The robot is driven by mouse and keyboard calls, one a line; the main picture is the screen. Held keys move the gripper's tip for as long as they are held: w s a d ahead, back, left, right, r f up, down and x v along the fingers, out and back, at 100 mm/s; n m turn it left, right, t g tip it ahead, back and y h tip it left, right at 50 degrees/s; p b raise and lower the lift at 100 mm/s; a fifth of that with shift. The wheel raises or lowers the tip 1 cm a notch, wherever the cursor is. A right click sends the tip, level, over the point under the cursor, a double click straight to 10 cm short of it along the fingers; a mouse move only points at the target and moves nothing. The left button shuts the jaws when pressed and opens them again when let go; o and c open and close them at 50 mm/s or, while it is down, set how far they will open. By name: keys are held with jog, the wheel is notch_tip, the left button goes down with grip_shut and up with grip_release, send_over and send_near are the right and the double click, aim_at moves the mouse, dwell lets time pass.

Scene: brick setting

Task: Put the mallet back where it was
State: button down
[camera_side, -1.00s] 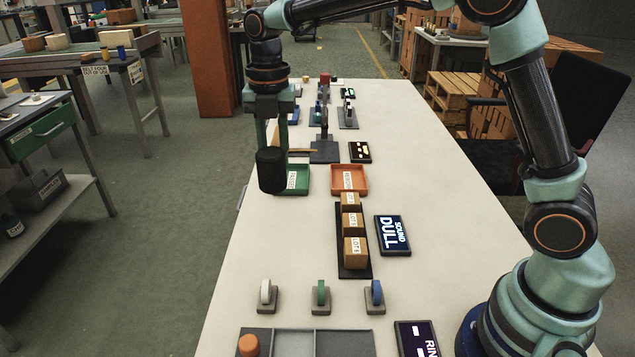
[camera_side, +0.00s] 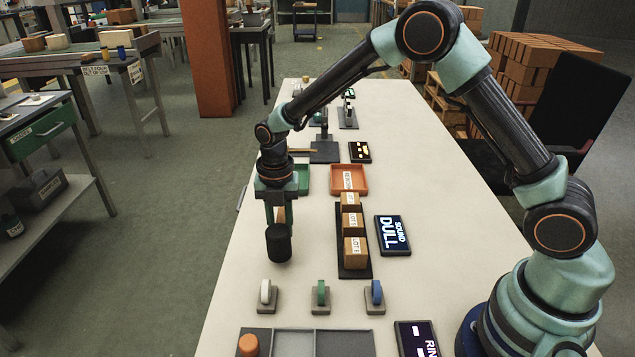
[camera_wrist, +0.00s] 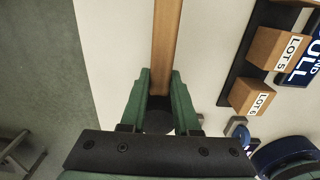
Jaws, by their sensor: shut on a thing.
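The mallet has a black cylindrical head (camera_side: 279,243) and a wooden handle (camera_wrist: 166,45). My gripper (camera_side: 281,216) is shut on the mallet's handle, close to the head. In the side view the head hangs below the fingers, left of the row of wooden blocks. Whether it touches the table is hard to tell. In the wrist view my gripper (camera_wrist: 158,98) has the handle between its green fingers, and the handle runs up out of the picture. The head (camera_wrist: 158,122) is partly hidden there.
Wooden blocks (camera_side: 354,251) stand on a dark strip beside a "SOUND DULL" screen (camera_side: 392,235). White (camera_side: 265,292), green (camera_side: 320,293) and blue (camera_side: 375,293) pieces sit on grey stands in front. Green (camera_side: 303,180) and orange (camera_side: 361,181) trays lie behind. Bare table surrounds the mallet.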

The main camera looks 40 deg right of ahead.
jog(key=shift+f, duration=1.1)
jog(key=shift+f, duration=0.15)
jog(key=c, duration=0.6)
grip_release()
jog(key=shift+c, duration=0.2)
